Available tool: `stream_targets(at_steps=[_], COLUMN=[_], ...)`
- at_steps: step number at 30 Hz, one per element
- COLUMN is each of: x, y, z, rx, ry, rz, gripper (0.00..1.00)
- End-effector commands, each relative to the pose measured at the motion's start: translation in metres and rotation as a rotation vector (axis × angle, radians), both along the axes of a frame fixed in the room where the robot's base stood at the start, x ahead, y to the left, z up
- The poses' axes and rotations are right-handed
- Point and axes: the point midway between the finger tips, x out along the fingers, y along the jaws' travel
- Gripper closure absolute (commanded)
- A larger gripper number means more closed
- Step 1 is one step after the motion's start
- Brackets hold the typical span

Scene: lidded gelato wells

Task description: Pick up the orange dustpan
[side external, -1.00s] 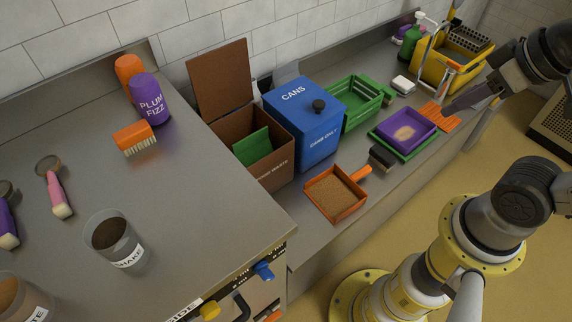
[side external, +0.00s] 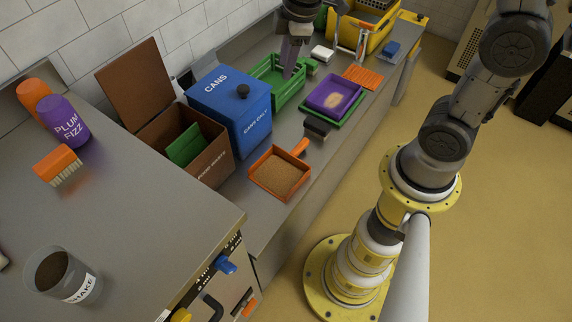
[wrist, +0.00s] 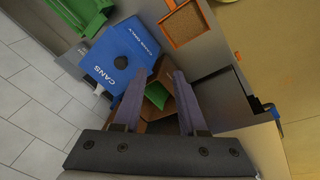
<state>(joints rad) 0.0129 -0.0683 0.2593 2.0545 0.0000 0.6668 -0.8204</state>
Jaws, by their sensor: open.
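The orange dustpan (side external: 279,173) lies on the lower counter, with brown crumbs in its pan and its short handle pointing to the upper right. In the wrist view part of the dustpan (wrist: 184,24) shows at the top, cut off by the frame edge.
A blue cans bin (side external: 230,104) and an open brown food waste bin (side external: 213,165) stand left of the dustpan. A green crate (side external: 278,88), a dark brush (side external: 317,127) and a purple tray (side external: 334,94) lie beyond it. The raised counter (side external: 140,215) is at the left.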

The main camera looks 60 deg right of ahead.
Motion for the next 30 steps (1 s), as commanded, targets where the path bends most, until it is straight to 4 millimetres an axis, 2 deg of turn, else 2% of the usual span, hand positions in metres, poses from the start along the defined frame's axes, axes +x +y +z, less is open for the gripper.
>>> stream_targets(at_steps=[1, 6, 12, 15, 18, 23, 30], x=[0.014, 0.052, 0.071, 0.073, 0.074, 0.074, 0.073], y=[-0.001, -0.003, -0.005, -0.006, -0.006, -0.006, -0.006], z=[-0.023, -0.095, -0.177, -0.203, -0.217, -0.235, -0.280], rx=[-0.014, -0.054, -0.073, -0.076, -0.078, -0.077, -0.077], ry=[0.037, 0.119, 0.192, 0.211, 0.219, 0.225, 0.225], rz=[0.069, 0.321, 0.572, 0.649, 0.693, 0.707, 0.705], gripper=[0.59, 0.59, 0.59, 0.59, 0.59, 0.59, 0.59])
